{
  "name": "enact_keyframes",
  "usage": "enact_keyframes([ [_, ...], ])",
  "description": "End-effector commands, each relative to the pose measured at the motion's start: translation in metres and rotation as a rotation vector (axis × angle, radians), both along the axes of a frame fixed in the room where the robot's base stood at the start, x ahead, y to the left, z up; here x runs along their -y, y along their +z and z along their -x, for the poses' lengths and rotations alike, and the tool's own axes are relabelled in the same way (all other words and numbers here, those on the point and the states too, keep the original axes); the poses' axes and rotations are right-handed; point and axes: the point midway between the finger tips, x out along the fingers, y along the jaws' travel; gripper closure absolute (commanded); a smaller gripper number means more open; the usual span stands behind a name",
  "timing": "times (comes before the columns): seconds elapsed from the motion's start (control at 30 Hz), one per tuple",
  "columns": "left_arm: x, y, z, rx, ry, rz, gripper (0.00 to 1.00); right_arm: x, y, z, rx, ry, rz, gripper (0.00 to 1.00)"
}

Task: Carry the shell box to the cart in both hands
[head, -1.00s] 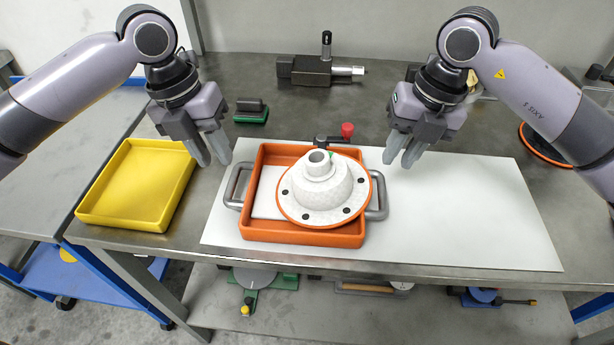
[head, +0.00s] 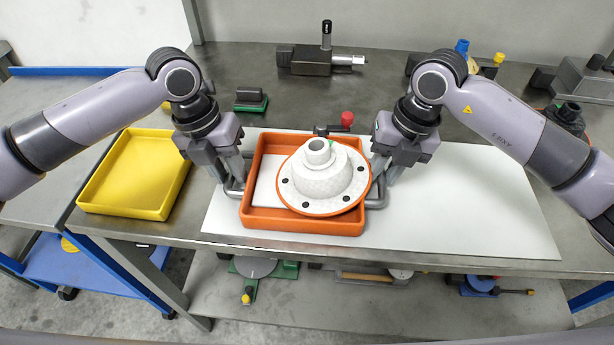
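The orange shell box (head: 300,225) sits on a white sheet on the bench, with a grey handle at each side. A white domed shell (head: 318,180) with an orange rim and dark holes rests tilted in it, over a white block. My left gripper (head: 234,182) is down at the left handle (head: 236,192). My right gripper (head: 377,182) is down at the right handle (head: 378,201). The fingers overlap the handles, and I cannot tell whether they are closed on them. The cart (head: 35,205), with a grey top and blue frame, stands left of the bench.
A yellow tray (head: 130,210) lies on the bench between the box and the cart. A red-knobbed clamp (head: 346,120) is just behind the box. A dark vise-like device (head: 305,62) stands at the back. The white sheet (head: 470,210) is bare on the right.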

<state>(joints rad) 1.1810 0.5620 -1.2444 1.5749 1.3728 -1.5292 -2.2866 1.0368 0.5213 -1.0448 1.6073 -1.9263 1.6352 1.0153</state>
Motion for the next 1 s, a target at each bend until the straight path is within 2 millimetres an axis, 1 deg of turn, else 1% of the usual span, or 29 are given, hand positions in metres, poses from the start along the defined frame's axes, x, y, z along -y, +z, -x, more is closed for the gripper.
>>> enact_keyframes([
  [0.17, 0.0, 0.0, 0.0, 0.0, 0.0, 0.0, 0.71, 0.0, 0.0, 0.0, 0.0, 0.0, 0.0, 0.77],
  [0.2, 0.0, 0.0, 0.0, 0.0, 0.0, 0.0, 0.84, 0.0, 0.0, 0.0, 0.0, 0.0, 0.0, 0.9],
  [0.23, 0.0, 0.0, 0.0, 0.0, 0.0, 0.0, 0.93, 0.0, 0.0, 0.0, 0.0, 0.0, 0.0, 1.0],
  [0.27, 0.0, 0.0, 0.0, 0.0, 0.0, 0.0, 1.0, 0.0, 0.0, 0.0, 0.0, 0.0, 0.0, 1.0],
  [0.67, 0.0, 0.003, 0.0, 0.002, 0.0, 0.001, 1.0, 0.0, 0.003, 0.0, 0.001, 0.001, -0.001, 1.0],
  [0.87, 0.0, 0.014, -0.001, 0.002, 0.0, 0.001, 1.0, 0.0, 0.013, 0.0, 0.002, 0.001, -0.001, 1.0],
  [1.0, 0.0, 0.025, -0.001, 0.002, 0.0, 0.001, 1.0, 0.0, 0.025, 0.0, 0.001, 0.001, -0.001, 1.0],
])
